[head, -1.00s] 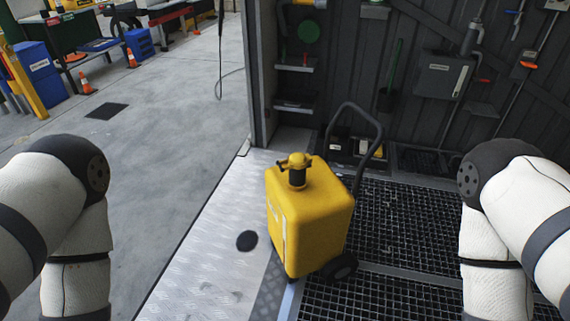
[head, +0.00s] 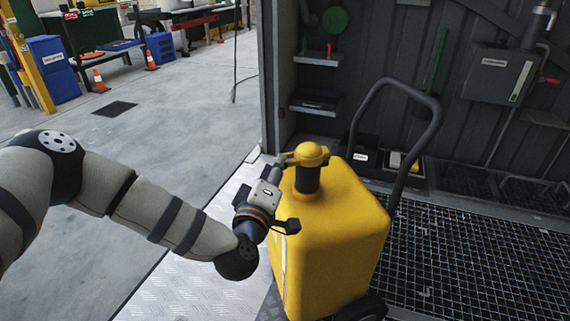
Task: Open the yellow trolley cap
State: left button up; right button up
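The yellow trolley (head: 335,240) stands upright with a black handle (head: 425,112) and wheel. Its yellow cap (head: 311,154) sits on a dark neck (head: 307,180) on top. My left gripper (head: 281,168) is at the left side of the cap and neck, with its tip close to them. I cannot tell whether it touches the cap or how far its fingers are apart. My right gripper is out of view.
A dark grated floor (head: 470,250) lies to the right and behind the trolley. A grey wall box (head: 497,75) and shelves (head: 318,104) are on the back wall. Open concrete floor (head: 180,110) with orange cones (head: 100,80) is at the left.

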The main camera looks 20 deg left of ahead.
aim_at(301, 158)
pick_arm(q)
jog(key=w+b, duration=0.1)
jog(key=w, duration=0.3)
jog(key=shift+w+a, duration=0.15)
jog(key=shift+w, duration=0.25)
grip_shut()
